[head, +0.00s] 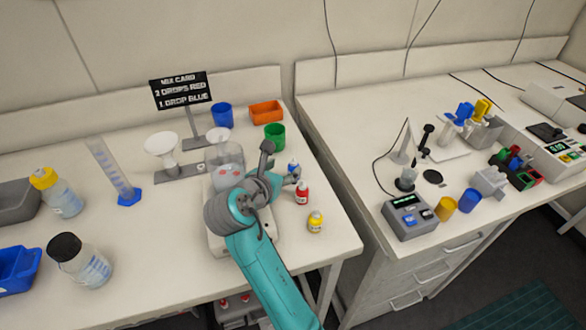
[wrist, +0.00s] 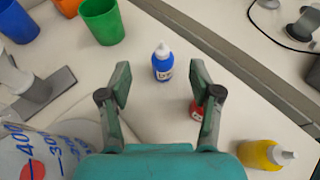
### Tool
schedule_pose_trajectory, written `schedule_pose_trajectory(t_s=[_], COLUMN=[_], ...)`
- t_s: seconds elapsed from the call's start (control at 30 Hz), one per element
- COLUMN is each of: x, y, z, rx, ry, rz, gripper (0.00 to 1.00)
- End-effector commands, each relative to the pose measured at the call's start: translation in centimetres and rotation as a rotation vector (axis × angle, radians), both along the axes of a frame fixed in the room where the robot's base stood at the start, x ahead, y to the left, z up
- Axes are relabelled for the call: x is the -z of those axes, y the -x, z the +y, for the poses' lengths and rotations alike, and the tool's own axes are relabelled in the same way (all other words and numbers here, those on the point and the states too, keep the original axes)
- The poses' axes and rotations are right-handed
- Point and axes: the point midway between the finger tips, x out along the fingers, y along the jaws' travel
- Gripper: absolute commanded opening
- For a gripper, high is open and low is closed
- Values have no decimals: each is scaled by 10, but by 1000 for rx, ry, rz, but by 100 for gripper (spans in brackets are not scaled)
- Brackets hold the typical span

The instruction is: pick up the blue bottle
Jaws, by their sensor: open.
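The small blue bottle (wrist: 162,66) with a white tip stands upright on the white table, ahead of my gripper and between the lines of its fingers in the wrist view. In the head view the blue bottle (head: 293,166) shows just beyond my gripper (head: 292,178), partly hidden by it. My gripper (wrist: 160,88) is open and empty, and the bottle is a little beyond the fingertips. A red bottle (wrist: 197,108) stands close by the right finger, which partly covers it. It also shows in the head view (head: 302,194).
A yellow bottle (head: 316,222) stands to the right of my gripper. A green cup (head: 275,136) and an orange box (head: 266,113) are behind the blue bottle. A clear graduated vessel (wrist: 40,150) is at the left. The table's right edge runs nearby.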

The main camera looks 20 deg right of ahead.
Motion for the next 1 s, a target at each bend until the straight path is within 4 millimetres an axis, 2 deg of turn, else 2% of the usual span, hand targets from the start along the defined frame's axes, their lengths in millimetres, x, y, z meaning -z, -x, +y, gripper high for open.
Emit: schedule_pose_trajectory(t_s=[0.1, 0.37, 0.7, 0.97, 1.0], x=[5, 12, 33, 35, 35], y=[-10, -17, -43, -46, -45], z=[-9, -17, -43, -45, -45], rx=[1, 0, 0, -1, -1], ry=[-1, -1, -1, -1, -1], rz=[0, -1, -1, -1, -1], gripper=[64, 64, 64, 64, 54])
